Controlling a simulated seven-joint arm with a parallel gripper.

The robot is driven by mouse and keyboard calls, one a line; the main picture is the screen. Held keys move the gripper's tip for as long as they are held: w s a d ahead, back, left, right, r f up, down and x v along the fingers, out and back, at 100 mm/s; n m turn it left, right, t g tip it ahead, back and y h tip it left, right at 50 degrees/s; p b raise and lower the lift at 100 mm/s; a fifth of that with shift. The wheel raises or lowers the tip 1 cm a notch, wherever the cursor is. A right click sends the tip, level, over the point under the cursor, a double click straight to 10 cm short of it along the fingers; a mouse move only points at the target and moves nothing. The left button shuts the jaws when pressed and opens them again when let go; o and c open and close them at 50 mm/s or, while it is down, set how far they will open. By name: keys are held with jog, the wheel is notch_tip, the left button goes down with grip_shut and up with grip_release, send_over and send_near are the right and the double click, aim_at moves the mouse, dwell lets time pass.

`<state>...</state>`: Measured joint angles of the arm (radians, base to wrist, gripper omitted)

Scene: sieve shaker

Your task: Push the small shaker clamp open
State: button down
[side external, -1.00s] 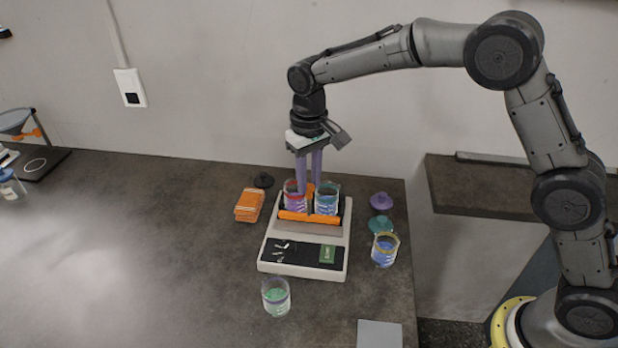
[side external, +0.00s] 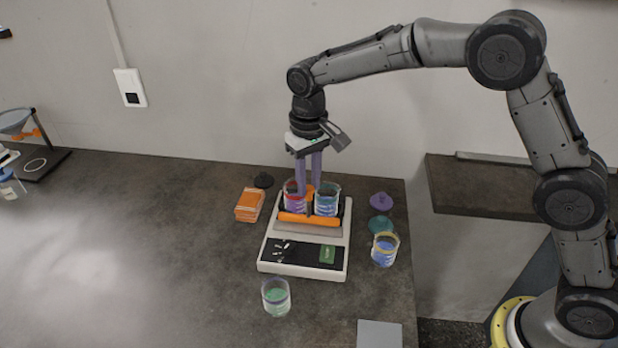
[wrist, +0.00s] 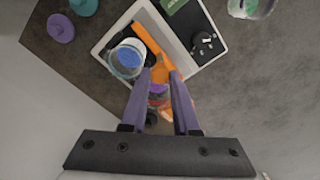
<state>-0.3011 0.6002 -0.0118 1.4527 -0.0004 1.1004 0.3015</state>
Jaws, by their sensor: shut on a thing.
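The small shaker clamp is an orange bar (side external: 310,219) across the front of the two jars on the shaker (side external: 276,268), with an orange upright part between the jars. In the wrist view the orange clamp (wrist: 150,38) runs up to my fingertips. My gripper (side external: 309,188) points down over the shaker, its purple fingers shut on the orange upright part. In the wrist view my gripper (wrist: 162,74) hides part of the jars. A jar with red and purple contents (side external: 294,203) stands on the left and a jar with blue contents (side external: 327,203) on the right.
A yellow-rimmed jar (side external: 384,250), a purple lid (side external: 381,201) and a teal lid (side external: 380,224) are right of the shaker. An orange stack (side external: 248,205) and a black lid (side external: 263,181) are on the left. A green-filled jar (side external: 276,297) is in front. The left table is mostly clear.

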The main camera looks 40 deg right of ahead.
jog(key=shift+s+a, duration=0.8)
jog(key=c, duration=0.7)
grip_release()
jog(key=shift+o, duration=0.2)
jog(key=shift+r, duration=0.1)
notch_tip(320, 180, up, 14)
